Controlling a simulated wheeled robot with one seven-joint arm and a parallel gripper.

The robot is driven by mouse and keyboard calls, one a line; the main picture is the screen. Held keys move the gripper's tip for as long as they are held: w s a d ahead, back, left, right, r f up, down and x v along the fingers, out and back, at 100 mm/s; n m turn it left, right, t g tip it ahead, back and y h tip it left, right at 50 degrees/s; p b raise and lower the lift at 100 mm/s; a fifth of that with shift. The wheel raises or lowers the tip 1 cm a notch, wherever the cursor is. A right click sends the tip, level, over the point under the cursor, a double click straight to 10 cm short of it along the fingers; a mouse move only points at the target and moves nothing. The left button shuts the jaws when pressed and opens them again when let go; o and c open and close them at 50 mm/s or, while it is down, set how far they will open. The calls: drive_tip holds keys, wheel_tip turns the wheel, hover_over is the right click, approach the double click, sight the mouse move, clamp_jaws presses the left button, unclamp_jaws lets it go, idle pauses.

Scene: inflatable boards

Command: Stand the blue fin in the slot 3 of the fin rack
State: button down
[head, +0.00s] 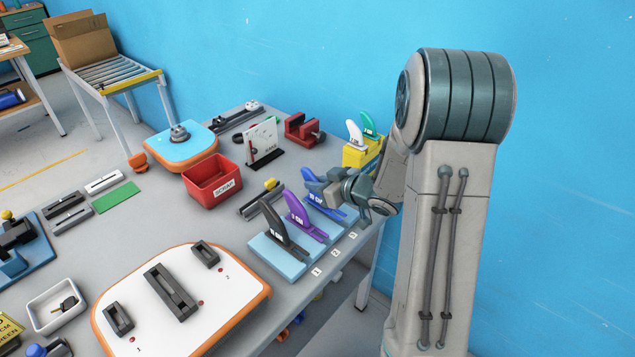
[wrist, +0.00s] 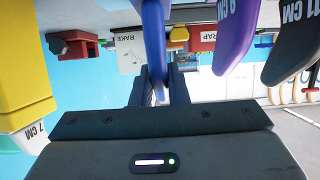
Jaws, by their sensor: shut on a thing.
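The light-blue fin rack (head: 277,258) lies on the bench with number tags 1, 2 and 3 along its front. A black fin (head: 272,222) stands by tag 1 and a purple fin (head: 297,210) by tag 2. The blue fin (head: 313,184) is upright at the tag 3 end, beside the purple one. My gripper (wrist: 159,92) is shut on the blue fin (wrist: 153,35), which shows between the fingers in the wrist view. My gripper hides part of this fin and the slot 3 area in the head view, so I cannot tell whether its base is seated.
A yellow holder (head: 357,157) with a white and a green fin stands close behind my gripper. A red scrap bin (head: 213,183), a red clamp (head: 302,130) and an upright rake gauge (head: 264,142) stand behind the rack. A white board (head: 200,310) lies in front left.

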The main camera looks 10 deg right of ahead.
drive_tip(key=shift+f+b, duration=0.45)
drive_tip(key=shift+f, duration=0.25)
drive_tip(key=c, duration=1.3)
unclamp_jaws()
drive_tip(key=v, duration=1.4)
drive_tip(key=shift+f+p, duration=0.15)
drive_tip(key=shift+p, duration=0.15)
drive_tip(key=s+d+r+m+g+h, duration=0.1)
drive_tip(key=d+r+m+h, duration=0.4)
drive_tip(key=h, duration=0.5)
drive_tip(key=s+a+g, duration=0.2)
drive_tip(key=s+a, duration=0.2)
drive_tip(key=s, duration=0.1)
drive_tip(key=s+a+m+g+y, duration=0.1)
drive_tip(key=s+a+g, duration=0.1)
drive_tip(key=s+a, duration=0.2)
drive_tip(key=s+a+m+g+y, duration=0.1)
drive_tip(key=s+a+g, duration=0.2)
drive_tip(key=s, duration=0.4)
drive_tip(key=shift+s+a+f, duration=0.1)
drive_tip(key=shift+a+f, duration=0.15)
drive_tip(key=shift+a, duration=0.55)
